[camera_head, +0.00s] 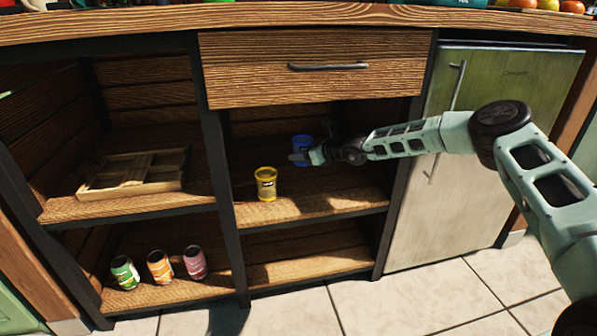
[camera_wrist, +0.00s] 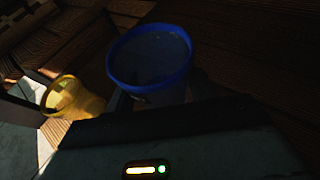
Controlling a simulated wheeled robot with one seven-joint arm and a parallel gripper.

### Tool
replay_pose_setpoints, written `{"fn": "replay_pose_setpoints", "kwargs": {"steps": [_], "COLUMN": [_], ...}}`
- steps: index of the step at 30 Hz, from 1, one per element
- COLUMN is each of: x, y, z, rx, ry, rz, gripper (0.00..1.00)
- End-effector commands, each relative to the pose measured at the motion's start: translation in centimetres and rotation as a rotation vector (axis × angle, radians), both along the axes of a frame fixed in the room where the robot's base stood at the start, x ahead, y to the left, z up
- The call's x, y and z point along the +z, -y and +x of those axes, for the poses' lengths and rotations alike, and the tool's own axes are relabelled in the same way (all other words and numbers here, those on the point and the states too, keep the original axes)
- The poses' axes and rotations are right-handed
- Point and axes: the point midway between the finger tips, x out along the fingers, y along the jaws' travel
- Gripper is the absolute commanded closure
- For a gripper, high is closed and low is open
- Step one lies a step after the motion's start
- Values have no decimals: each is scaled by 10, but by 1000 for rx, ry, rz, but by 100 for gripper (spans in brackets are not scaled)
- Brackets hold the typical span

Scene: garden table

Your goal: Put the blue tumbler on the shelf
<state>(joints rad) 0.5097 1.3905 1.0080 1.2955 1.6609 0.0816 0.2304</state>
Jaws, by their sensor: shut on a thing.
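The blue tumbler (camera_head: 302,143) is inside the middle compartment, under the drawer, toward its back. My gripper (camera_head: 300,157) reaches in from the right and is shut on the tumbler. In the wrist view the blue tumbler (camera_wrist: 152,62) is upright, with its open rim toward the camera. The shelf board (camera_head: 330,198) of this compartment lies below it. I cannot tell whether the tumbler's base touches the board. My fingertips are mostly hidden in shadow and behind the tumbler.
A yellow tumbler (camera_head: 266,184) stands on the same shelf, left of my gripper; the wrist view shows it too (camera_wrist: 72,100). A wooden tray (camera_head: 135,187) lies in the left compartment. Several cans (camera_head: 160,266) stand below. A closed drawer (camera_head: 318,66) is above, a fridge (camera_head: 480,150) right.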

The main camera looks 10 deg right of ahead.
Motion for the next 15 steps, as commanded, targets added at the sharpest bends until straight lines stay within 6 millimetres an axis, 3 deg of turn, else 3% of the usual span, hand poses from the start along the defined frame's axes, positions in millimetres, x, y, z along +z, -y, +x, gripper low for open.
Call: {"fn": "replay_pose_setpoints", "kwargs": {"steps": [5,12,15], "x": [-14,-53,-58], "y": [0,-1,-1], "z": [0,0,0], "rx": [0,1,0], "ry": [1,0,2], "rz": [1,2,1], "gripper": [73,73,73]}}
